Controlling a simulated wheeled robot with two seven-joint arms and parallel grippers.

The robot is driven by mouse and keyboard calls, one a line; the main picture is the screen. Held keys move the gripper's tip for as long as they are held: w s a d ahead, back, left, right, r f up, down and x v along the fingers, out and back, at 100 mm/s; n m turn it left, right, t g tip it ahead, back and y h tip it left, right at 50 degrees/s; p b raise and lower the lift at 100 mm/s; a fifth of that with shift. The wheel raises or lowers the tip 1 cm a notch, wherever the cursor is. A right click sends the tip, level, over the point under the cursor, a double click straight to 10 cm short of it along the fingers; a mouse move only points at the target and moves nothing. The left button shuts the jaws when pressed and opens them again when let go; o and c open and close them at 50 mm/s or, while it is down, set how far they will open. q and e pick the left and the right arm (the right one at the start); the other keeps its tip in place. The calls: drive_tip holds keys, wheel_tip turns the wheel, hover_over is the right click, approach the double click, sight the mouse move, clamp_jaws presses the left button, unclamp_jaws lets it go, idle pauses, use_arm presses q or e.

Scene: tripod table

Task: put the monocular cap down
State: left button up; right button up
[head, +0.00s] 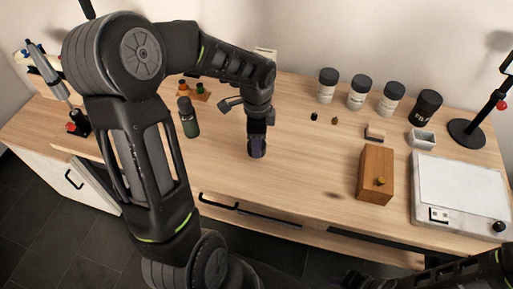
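My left arm comes in from the left and bends over the table. Its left gripper (259,122) points straight down over the middle of the table. A short dark cylinder with a purple tint (257,149) is right below the fingers, touching or nearly touching them. I cannot tell whether it is the monocular or its cap, or whether the fingers grip it. A small black round piece (314,117) lies on the table to the right, apart from the gripper. Part of my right arm shows at the bottom right; its gripper is not visible.
A dark green bottle (188,117) stands left of the gripper. Several dark-lidded jars (327,87) line the back. A wooden box (375,174), white-topped device (460,190) and black stand (467,132) are at right. The table (300,165) is clear between gripper and box.

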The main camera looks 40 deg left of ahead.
use_arm(q)
drive_tip(key=shift+f, duration=1.85)
drive_tip(key=shift+f, duration=0.15)
drive_tip(key=o, duration=1.3)
wheel_tip(320, 180, up, 12)
drive_tip(key=shift+r, duration=0.2)
